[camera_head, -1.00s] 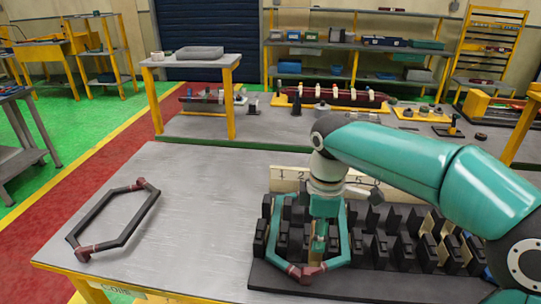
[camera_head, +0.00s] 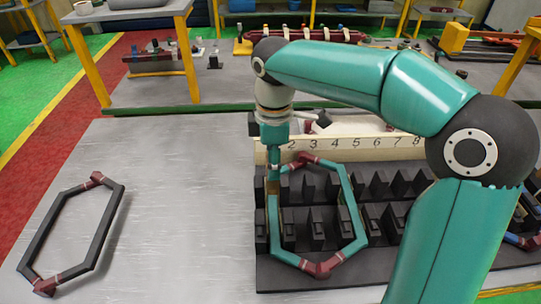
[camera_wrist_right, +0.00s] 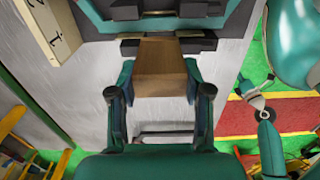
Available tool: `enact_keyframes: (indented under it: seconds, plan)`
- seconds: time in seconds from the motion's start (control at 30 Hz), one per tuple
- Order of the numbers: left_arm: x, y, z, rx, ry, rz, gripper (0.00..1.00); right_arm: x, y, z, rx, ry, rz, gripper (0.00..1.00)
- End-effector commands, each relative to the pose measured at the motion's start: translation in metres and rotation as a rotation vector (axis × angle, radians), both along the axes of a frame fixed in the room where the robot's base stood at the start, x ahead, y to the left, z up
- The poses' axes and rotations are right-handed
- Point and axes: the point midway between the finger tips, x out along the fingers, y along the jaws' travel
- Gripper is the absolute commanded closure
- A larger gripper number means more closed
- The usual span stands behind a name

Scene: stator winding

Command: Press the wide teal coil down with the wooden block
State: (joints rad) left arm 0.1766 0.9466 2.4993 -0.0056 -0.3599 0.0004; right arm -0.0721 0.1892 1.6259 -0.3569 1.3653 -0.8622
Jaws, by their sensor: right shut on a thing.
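The wide teal coil (camera_head: 351,205), with dark red ends, lies among the dark teeth at the left of the stator block (camera_head: 300,276). My right gripper (camera_head: 275,165) is above the coil's far left corner in the head view. In the right wrist view the right gripper (camera_wrist_right: 160,90) is shut on the wooden block (camera_wrist_right: 163,68), whose far end meets dark teeth in the picture; contact is unclear. The block is hardly seen in the head view.
A pale numbered board (camera_head: 350,148) stands behind the teeth. A black coil (camera_head: 108,226) with red ends lies on the table (camera_head: 180,190) at left. The table between is clear.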

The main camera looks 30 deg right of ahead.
Motion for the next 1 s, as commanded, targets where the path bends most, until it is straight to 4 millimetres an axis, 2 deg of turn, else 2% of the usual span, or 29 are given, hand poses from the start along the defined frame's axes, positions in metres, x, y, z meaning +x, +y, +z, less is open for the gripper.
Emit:
enact_keyframes:
  seconds: [0.47,1.0]
  plan:
    - [0.000,0.000,-0.039,0.000,-0.001,0.000,0.46,0.002,0.002,-0.039,0.000,0.000,0.005,1.00]
    - [0.000,0.000,-0.065,0.000,-0.001,0.000,0.46,0.002,0.003,-0.078,0.000,0.000,0.007,1.00]
